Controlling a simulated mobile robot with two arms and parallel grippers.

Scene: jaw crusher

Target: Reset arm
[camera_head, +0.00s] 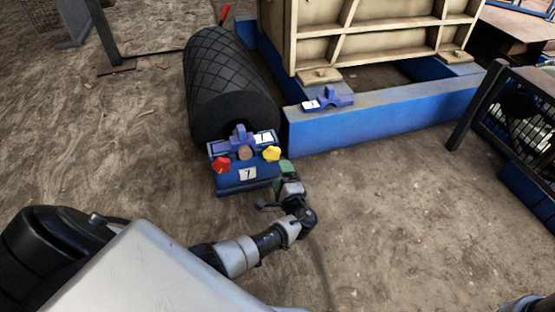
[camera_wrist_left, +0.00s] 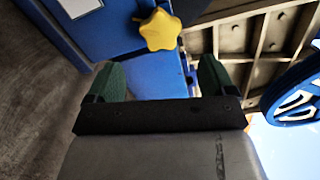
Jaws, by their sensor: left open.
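My left arm comes in from the lower left in the head view. Its gripper (camera_head: 285,167) is beside the right end of a blue block marked 7 (camera_head: 230,179), just below the yellow star-shaped knob (camera_head: 271,153). In the left wrist view the left gripper (camera_wrist_left: 158,75) has its two green fingers apart, with nothing held between them. The yellow knob also shows there (camera_wrist_left: 159,30), above and between the fingertips. Whether a finger touches the block is unclear. At most a small piece of my right arm shows at the lower right of the head view; its gripper is out of view.
A red knob (camera_head: 221,165) sits on the block's left. A black ridged roller (camera_head: 231,85) lies behind it. A blue beam frame (camera_head: 385,117) carries a beige crusher body (camera_head: 375,35). A dark mesh guard (camera_head: 515,115) stands right. Dirt ground (camera_head: 400,210) to the right of the gripper is clear.

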